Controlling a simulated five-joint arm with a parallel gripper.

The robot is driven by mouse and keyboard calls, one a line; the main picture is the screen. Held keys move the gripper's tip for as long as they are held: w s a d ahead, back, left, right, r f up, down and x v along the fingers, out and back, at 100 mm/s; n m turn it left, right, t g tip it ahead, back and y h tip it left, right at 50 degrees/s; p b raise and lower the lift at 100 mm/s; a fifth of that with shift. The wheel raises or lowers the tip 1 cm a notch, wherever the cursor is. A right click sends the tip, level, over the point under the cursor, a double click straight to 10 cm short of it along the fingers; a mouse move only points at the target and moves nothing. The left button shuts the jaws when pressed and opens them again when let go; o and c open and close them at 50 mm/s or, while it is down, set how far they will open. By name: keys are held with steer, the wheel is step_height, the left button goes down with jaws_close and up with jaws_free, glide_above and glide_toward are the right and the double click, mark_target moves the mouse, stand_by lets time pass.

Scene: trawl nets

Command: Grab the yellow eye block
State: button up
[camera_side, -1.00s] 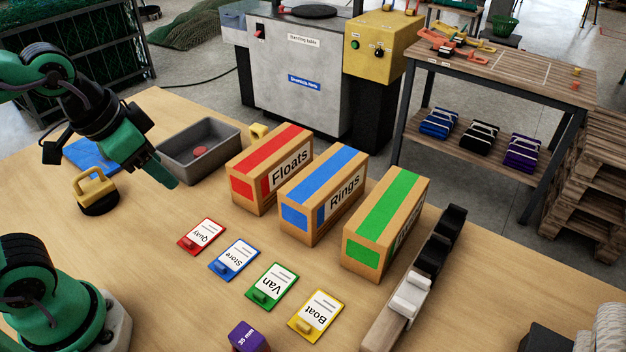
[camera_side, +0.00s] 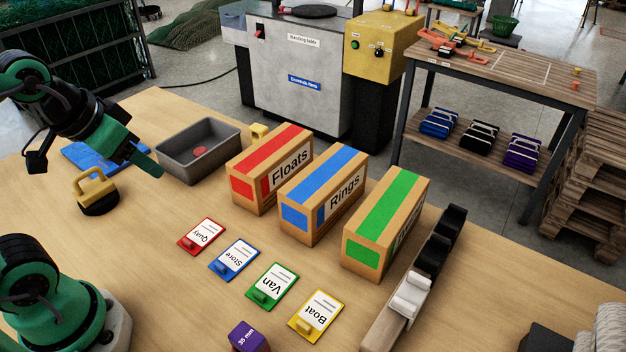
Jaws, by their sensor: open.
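The yellow eye block (camera_side: 95,185) stands on the wooden table at the left, a yellow looped top on a round black base. My gripper (camera_side: 148,163) is above the table, up and to the right of the block in the picture. It is open, with nothing seen in it. Its green finger points down to the right, apart from the block.
A grey tray (camera_side: 181,171) with a red disc inside is just right of my gripper. A blue mat (camera_side: 85,150) lies behind the block. Boxes labelled Floats (camera_side: 240,196) and Rings (camera_side: 297,222), a green-striped box (camera_side: 362,252) and several coloured cards lie farther right.

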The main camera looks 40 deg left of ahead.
steer(key=shift+o, duration=0.2)
steer(key=w+a+r+m+g, duration=0.15)
steer(key=w+r+m, duration=0.3)
steer(key=w, duration=0.65)
steer(key=m+g, duration=0.4)
steer(key=m, duration=0.8)
glide_above(258, 126)
step_height(258, 126, down, 17)
steer(key=shift+s+d+f, duration=0.1)
steer(key=shift+s+d, duration=0.05)
steer(key=shift+f+m, duration=0.25)
steer(key=shift+m, duration=0.1)
steer(key=shift+f, duration=0.1)
steer(key=shift+f, duration=1.2)
